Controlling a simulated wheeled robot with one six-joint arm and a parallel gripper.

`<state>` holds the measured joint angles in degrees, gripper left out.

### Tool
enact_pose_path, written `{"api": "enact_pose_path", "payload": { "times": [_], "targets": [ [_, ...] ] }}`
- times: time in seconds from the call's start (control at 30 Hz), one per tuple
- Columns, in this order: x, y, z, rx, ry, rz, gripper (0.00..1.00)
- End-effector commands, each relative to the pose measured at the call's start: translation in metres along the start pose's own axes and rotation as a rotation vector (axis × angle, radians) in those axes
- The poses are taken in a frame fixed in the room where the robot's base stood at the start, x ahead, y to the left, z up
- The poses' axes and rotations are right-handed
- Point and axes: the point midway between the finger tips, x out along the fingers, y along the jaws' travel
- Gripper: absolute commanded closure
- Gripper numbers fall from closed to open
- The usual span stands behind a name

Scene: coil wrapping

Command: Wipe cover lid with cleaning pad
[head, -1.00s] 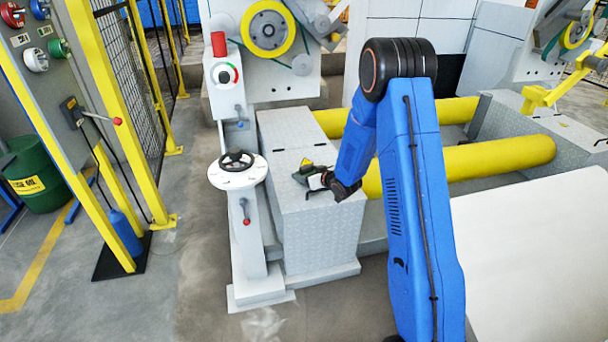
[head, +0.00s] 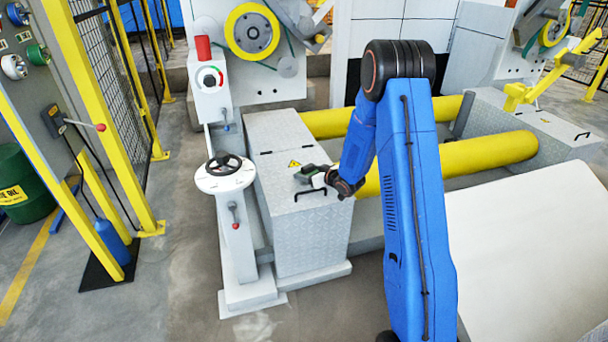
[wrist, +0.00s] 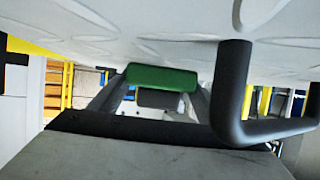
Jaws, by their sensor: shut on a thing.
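The cover lid (head: 280,150) is the grey checker-plate top of a long box, with a yellow warning triangle and a dark bar handle (head: 312,193). My gripper (head: 308,174) is over the near right part of the lid, beside the triangle. In the wrist view the fingers are shut on the green cleaning pad (wrist: 162,77). The lid's underside-up surface (wrist: 120,25) fills the top there, and the pad lies at or very near it; I cannot tell if they touch. The handle also shows in the wrist view (wrist: 233,95), close on the right. The pad is mostly hidden in the head view.
A white pedestal with a black handwheel (head: 224,165) stands left of the box. Yellow rollers (head: 465,165) run to the right behind my arm. A large pale sheet (head: 530,235) lies at the right. A yellow fence post (head: 85,110) is at the left.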

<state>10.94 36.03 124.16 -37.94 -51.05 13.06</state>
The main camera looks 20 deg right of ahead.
Motion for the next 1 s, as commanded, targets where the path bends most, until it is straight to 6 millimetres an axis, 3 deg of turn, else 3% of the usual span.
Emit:
{"api": "enact_pose_path", "payload": {
  "times": [0.7, 1.0],
  "targets": [
    [-0.011, 0.036, 0.007, 0.001, 0.0, 0.002, 0.53],
    [-0.011, 0.033, 0.005, 0.0, -0.001, 0.0, 0.53]
  ]
}}
